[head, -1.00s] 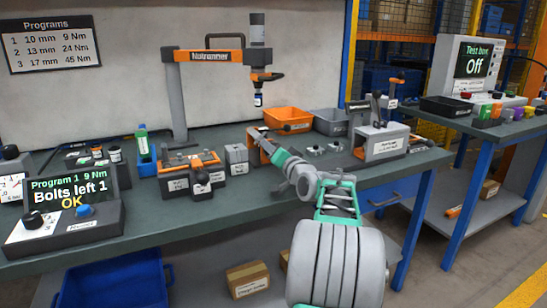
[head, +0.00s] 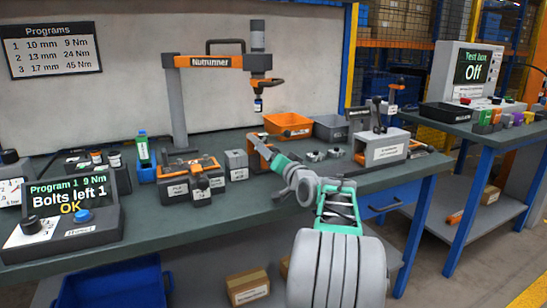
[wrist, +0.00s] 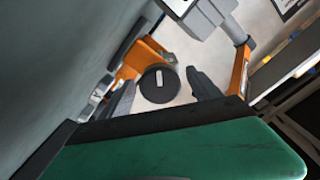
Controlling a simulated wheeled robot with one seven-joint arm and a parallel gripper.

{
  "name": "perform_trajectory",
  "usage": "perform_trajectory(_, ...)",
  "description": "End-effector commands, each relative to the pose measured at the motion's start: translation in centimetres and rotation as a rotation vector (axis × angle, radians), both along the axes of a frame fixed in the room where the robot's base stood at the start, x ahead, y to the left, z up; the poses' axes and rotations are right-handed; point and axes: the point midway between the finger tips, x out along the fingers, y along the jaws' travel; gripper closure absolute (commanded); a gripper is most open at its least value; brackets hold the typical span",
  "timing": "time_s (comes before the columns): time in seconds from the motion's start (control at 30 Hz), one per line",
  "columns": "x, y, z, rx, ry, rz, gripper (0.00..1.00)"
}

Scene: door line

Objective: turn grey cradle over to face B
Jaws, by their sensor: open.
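A low orange-and-grey fixture (head: 178,168) stands on the bench left of my gripper, with a dark round knob (head: 198,182) at its front. I take it as the cradle's place; its face letter is too small to read. My gripper (head: 262,147) is over the bench, to the right of this fixture and apart from it. In the wrist view my gripper (wrist: 162,80) is open, with one dark finger on each side. A round dark knob (wrist: 158,84) with a pale mark shows between the fingers, and I see no finger touching it. Orange parts (wrist: 138,58) show behind it.
A small grey block (head: 236,163) stands between the fixture and my gripper. The nutrunner (head: 225,61) hangs behind. Orange (head: 287,124) and grey bins (head: 331,128) stand at the back. A grey clamp fixture (head: 382,150) is at the right.

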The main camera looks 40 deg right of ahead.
Motion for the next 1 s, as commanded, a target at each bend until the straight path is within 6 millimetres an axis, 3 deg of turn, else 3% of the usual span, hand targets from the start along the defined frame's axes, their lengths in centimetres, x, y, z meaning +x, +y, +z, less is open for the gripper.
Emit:
perform_trajectory(0.27,-0.8,0.2,0.2,0.0,-0.001,-0.002,0.28)
perform_trajectory(0.6,-6.9,1.9,0.2,0.0,0.0,-0.003,0.28)
perform_trajectory(1.0,-7.5,2.2,0.0,0.0,0.0,0.0,0.28)
